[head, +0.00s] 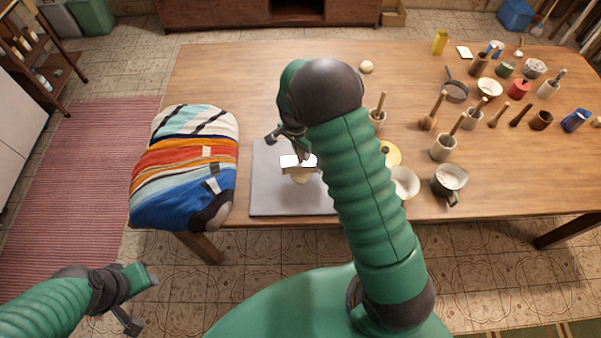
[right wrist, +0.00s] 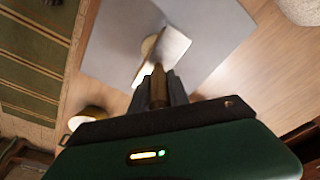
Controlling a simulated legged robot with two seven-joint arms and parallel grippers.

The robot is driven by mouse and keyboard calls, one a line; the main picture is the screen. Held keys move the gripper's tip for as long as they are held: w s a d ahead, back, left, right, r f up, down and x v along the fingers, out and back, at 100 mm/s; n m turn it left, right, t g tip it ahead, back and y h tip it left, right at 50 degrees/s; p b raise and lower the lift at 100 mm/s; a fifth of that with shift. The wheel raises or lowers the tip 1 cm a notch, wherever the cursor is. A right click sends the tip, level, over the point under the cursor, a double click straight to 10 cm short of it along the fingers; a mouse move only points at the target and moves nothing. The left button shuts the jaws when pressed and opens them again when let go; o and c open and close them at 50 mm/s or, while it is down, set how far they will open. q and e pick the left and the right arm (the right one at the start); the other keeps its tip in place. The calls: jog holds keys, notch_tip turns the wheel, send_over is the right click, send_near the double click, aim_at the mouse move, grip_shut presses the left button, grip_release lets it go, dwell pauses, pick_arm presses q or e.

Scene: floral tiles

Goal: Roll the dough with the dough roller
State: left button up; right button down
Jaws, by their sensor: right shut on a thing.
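The dough (head: 301,180) is a small pale lump on the grey board (head: 264,200). It also shows, partly covered, in the right wrist view (right wrist: 148,46). My right gripper (head: 298,154) is shut on the brown handle of the dough roller (head: 298,166). In the right wrist view the roller (right wrist: 170,50) has a pale, brightly lit body, over or against the dough; I cannot tell whether they touch. My right arm hides part of the board. My left gripper (head: 140,301) is open and empty at the lower left, away from the table.
A striped cloth-covered heap (head: 185,165) lies left of the board on the wooden table (head: 240,75). A dark pot (head: 449,184), a pale bowl (head: 405,183) and several mortars and utensils crowd the right side. A cream ball (head: 366,67) sits at the back.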

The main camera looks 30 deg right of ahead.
jog(key=shift+s+a+f+p, duration=0.2)
jog(key=shift+s+a, duration=0.15)
jog(key=shift+s, duration=0.2)
jog(key=shift+s+a+f+p, duration=0.1)
jog(key=shift+s+a+f, duration=0.15)
jog(key=shift+s, duration=0.3)
jog(key=shift+w+d, duration=0.3)
jog(key=shift+w, duration=0.25)
jog(key=shift+w+d, duration=0.25)
jog(key=shift+w, duration=0.25)
jog(key=shift+s+f, duration=0.1)
